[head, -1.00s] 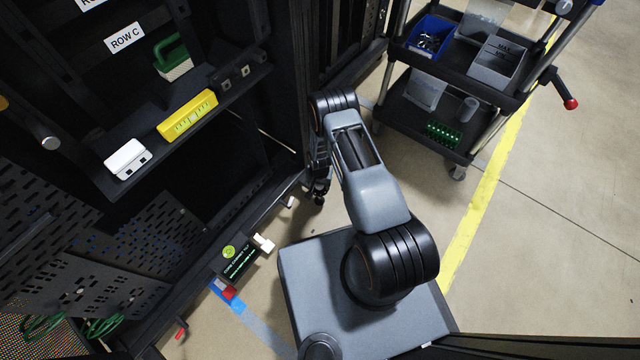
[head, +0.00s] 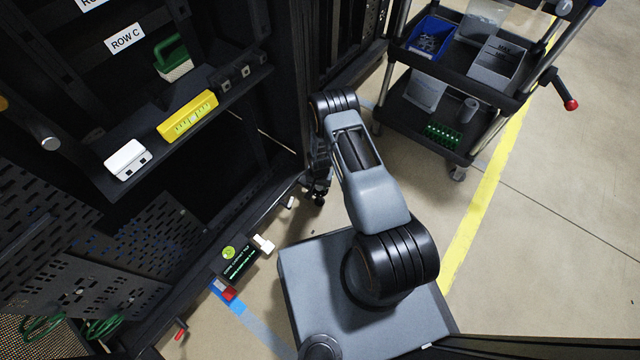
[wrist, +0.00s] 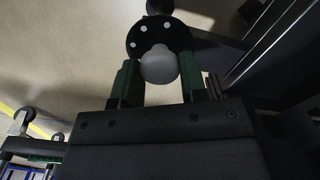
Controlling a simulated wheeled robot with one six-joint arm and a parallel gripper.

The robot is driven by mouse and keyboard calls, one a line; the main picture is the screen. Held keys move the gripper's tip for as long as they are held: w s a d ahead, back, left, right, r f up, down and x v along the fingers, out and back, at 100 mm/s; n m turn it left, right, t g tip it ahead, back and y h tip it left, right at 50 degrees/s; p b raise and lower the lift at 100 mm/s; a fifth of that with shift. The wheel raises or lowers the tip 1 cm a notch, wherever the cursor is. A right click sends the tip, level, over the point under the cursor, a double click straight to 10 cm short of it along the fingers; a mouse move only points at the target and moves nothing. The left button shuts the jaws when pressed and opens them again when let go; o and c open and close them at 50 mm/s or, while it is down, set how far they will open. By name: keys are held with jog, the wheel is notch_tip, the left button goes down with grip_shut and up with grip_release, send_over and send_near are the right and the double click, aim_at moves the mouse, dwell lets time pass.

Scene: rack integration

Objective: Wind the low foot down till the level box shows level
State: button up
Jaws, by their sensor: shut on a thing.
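The yellow level box (head: 188,116) sits on the rack shelf in the head view; its vial marks are too small to read. In the wrist view my gripper (wrist: 158,78) has its two green-padded fingers on either side of a pale grey rounded piece of the foot (wrist: 159,66), and it is shut on it. A dark round disc with pale spots (wrist: 158,36) is just beyond the fingertips. In the head view my arm reaches down to the rack's lower corner, and the fingers there are too small and dark to make out.
A white box (head: 127,159) and a green-handled brush-like item (head: 173,58) share the shelf. A black device with a green light strip (head: 238,262) is low by the rack. A cart (head: 447,68) with bins stands at right. Open floor (head: 560,220) lies right of my base.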

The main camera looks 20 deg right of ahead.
jog(key=m+b, duration=0.1)
jog(key=m, duration=0.3)
jog(key=m+b, duration=0.1)
jog(key=m, duration=0.3)
jog(key=shift+a+m, duration=0.1)
jog(key=shift+m, duration=0.3)
jog(key=m+b, duration=0.1)
jog(key=m, duration=0.3)
jog(key=shift+w+m, duration=0.1)
jog(key=shift+m, duration=2)
jog(key=shift+w+r+m, duration=0.1)
jog(key=shift+m, duration=0.2)
jog(key=o, duration=0.9)
notch_tip(320, 180, up, 14)
jog(key=p, duration=0.5)
